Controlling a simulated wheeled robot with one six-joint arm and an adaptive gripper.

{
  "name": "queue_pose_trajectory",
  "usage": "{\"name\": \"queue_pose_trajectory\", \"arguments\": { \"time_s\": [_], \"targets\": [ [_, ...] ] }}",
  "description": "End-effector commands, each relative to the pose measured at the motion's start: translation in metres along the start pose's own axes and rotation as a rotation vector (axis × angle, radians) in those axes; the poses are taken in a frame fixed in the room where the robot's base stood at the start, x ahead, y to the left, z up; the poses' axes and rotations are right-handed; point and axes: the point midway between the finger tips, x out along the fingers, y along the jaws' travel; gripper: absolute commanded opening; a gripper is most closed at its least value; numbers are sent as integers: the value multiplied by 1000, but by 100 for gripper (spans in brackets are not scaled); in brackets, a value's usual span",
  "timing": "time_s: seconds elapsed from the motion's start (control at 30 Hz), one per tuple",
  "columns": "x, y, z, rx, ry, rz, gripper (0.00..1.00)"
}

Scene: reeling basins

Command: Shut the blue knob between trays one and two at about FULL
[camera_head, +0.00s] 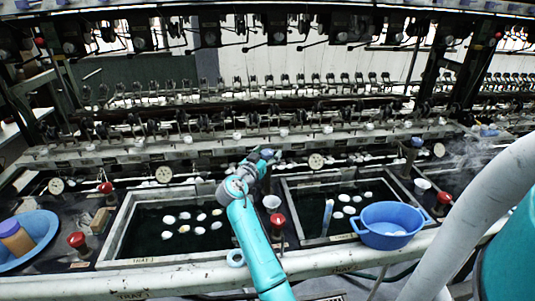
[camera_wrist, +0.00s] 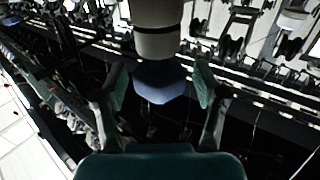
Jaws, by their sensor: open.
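In the wrist view, a blue faceted knob (camera_wrist: 159,82) sits below a pale grey cylinder with a dark band. My gripper (camera_wrist: 160,85) is open, with one finger on each side of the knob and dark gaps between. In the head view, my arm reaches up between tray one (camera_head: 121,227) on the left and tray two (camera_head: 290,200) on the right. My gripper (camera_head: 262,156) is at the back of that gap; it and the arm hide the knob there. Both trays hold dark water with white cocoons. I cannot read any FULL mark.
A red knob (camera_head: 278,221) and a white cup (camera_head: 271,202) stand close right of my arm. A blue basin (camera_head: 393,228) rests at tray two's front right corner. A white dial (camera_head: 316,160) stands behind. A pale front rail (camera_head: 190,276) runs below; reeling machinery fills the back.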

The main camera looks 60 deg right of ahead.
Motion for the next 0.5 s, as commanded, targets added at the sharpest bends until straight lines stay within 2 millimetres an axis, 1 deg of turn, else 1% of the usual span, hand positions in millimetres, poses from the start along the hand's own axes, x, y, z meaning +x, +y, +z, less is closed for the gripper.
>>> {"name": "queue_pose_trajectory", "arguments": {
  "time_s": [0.27, 0.3, 0.37, 0.4, 0.47, 0.5],
  "targets": [
    [2, 0, 0, 0, 0, 0, 71],
    [2, 0, 0, 0, 0, 0, 66],
    [2, 0, 0, 0, 0, 0, 51],
    [2, 0, 0, 0, 0, 0, 41],
    [2, 0, 0, 0, 0, 0, 26],
    [2, 0, 0, 0, 0, 0, 16]
  ]
}}
